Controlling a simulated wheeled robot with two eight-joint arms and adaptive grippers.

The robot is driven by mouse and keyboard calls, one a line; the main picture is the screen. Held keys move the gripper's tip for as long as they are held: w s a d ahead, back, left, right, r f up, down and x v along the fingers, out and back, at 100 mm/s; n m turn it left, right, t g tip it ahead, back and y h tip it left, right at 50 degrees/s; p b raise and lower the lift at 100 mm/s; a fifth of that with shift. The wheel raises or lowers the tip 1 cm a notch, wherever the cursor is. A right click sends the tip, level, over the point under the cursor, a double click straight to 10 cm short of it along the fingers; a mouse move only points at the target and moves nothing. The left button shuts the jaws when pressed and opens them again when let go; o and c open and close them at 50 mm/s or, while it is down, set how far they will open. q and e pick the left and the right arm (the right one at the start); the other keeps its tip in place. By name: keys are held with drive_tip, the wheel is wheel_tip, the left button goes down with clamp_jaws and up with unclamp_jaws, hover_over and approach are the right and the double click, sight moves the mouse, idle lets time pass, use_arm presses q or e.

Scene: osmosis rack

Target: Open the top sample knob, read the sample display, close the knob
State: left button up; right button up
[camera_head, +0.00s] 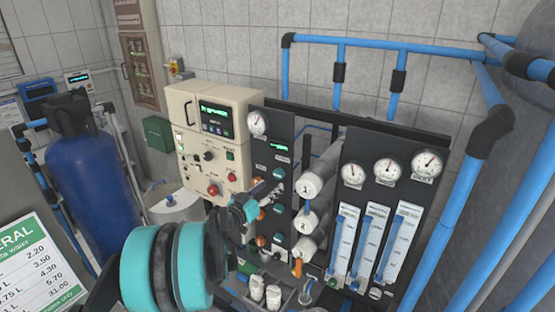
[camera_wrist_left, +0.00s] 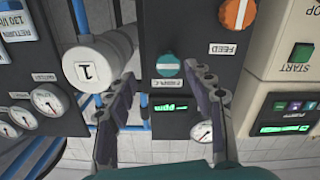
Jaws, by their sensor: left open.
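The top sample knob is a round teal knob with a white bar (camera_head: 279,173) on the dark panel, below the small green sample display (camera_head: 279,147). The wrist view is upside down; there the knob (camera_wrist_left: 169,66) lies near the fingertips and the display (camera_wrist_left: 174,107), showing "ppm", lies between the fingers. Its number is too small or covered to read. My left gripper (camera_head: 264,194) is open in front of the panel, its fingertips (camera_wrist_left: 160,76) to either side of the knob in the picture. I cannot tell whether they touch it. My right gripper is not in view.
White membrane tubes (camera_head: 318,182) stand close right of the knob column. A cream control box (camera_head: 215,140) is at the left. More teal knobs sit lower, such as one (camera_head: 279,209). Flow meters (camera_head: 368,245) and gauges (camera_head: 425,163) fill the right panel. Blue pipes (camera_head: 400,47) run above.

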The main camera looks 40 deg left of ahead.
sight(277, 176)
use_arm(q)
drive_tip(key=w, duration=0.2)
drive_tip(key=w+a, duration=0.1)
drive_tip(key=w, duration=0.2)
drive_tip(key=w+a+p, duration=0.1)
drive_tip(key=w, duration=0.1)
drive_tip(key=shift+w+r, duration=0.25)
drive_tip(key=shift+r, duration=0.05)
drive_tip(key=c, duration=1.2)
